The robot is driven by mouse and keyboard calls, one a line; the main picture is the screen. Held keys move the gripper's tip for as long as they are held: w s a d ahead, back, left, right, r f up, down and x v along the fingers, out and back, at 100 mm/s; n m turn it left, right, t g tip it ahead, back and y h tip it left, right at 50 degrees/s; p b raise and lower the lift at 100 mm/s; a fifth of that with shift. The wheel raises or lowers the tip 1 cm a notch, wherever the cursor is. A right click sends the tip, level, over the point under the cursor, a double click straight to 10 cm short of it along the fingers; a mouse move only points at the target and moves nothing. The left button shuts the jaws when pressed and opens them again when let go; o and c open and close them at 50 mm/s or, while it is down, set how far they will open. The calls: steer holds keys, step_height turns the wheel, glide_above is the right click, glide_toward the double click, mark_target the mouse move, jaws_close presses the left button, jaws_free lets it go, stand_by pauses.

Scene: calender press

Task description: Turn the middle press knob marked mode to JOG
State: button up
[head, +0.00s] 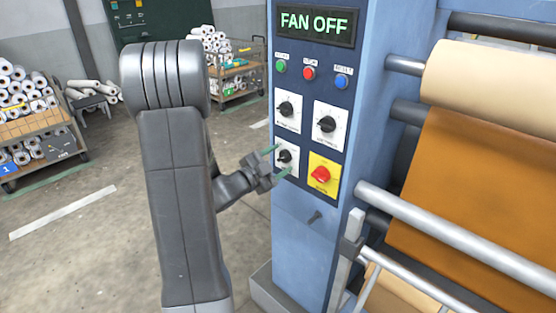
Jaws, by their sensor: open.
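The blue press's control panel carries three black knobs on white plates: an upper left knob (286,109), an upper right knob (327,124) and a lower left knob (284,156). Their labels are too small to read, so I cannot tell which is marked mode or where JOG lies. My gripper (282,160) is open at the lower left knob, one green-tipped finger above it and one below. I cannot tell whether the fingers touch the knob. The gripper hides part of that knob's plate.
A red knob on a yellow plate (321,174) sits right of my gripper. Green, red and blue buttons (309,73) are higher up, under a display reading FAN OFF (316,22). Rollers with brown sheet (480,185) stand at the right. Carts of rolls (38,140) stand behind.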

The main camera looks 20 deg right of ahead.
steer(key=c, duration=1)
steer(key=shift+n, duration=0.5)
steer(key=n+p, duration=0.2)
steer(key=n, duration=0.1)
steer(key=shift+n, duration=0.4)
steer(key=n+p, duration=0.2)
steer(key=n, duration=0.2)
steer(key=shift+n, duration=0.3)
steer(key=n+p, duration=0.2)
steer(key=n, duration=0.2)
steer(key=n+p, duration=0.2)
steer(key=n, duration=0.2)
steer(key=shift+f+n+p, duration=0.1)
steer(key=shift+n+p, duration=0.2)
steer(key=shift+n, duration=0.2)
